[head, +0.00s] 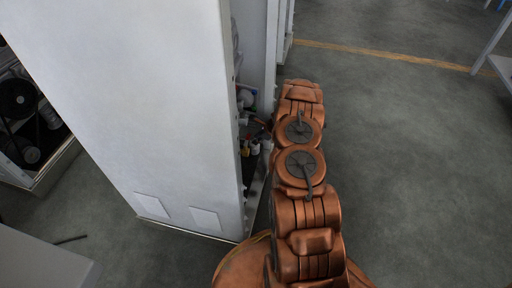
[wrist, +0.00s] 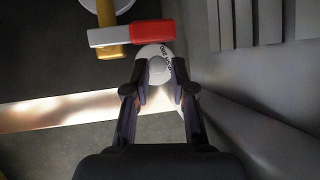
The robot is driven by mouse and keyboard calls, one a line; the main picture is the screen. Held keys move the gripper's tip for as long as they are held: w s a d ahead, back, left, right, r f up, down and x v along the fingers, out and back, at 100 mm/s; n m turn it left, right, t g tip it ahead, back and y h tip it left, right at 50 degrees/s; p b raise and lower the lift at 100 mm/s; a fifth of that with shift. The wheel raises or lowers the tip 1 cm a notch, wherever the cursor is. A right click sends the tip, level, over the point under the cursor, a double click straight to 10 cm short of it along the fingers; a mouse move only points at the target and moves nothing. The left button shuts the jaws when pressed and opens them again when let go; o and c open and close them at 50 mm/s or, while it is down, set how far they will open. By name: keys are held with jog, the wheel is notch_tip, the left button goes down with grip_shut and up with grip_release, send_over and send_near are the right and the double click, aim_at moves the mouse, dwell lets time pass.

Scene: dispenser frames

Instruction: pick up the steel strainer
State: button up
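I cannot pick out a steel strainer for certain in either view. In the wrist view my gripper (wrist: 158,80) has its two dark fingers apart, with a gap between them. A white rounded object (wrist: 155,54) with dark lettering on its edge shows at and just beyond the fingertips; I cannot tell whether the fingers touch it. In the head view my arm hides the gripper. Small items (head: 250,140) show on a shelf inside the tall white cabinet, partly hidden by its side and my arm.
Just beyond the fingertips are a red and white block-like object (wrist: 132,34) and a yellow item (wrist: 112,50). A grey panel stands close on the right in the wrist view. The white cabinet (head: 150,110) is left of my arm. Open floor (head: 410,150) lies right.

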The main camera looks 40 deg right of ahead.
jog(key=shift+w+a, duration=0.2)
jog(key=shift+a, duration=0.1)
grip_shut()
jog(key=shift+r, duration=0.15)
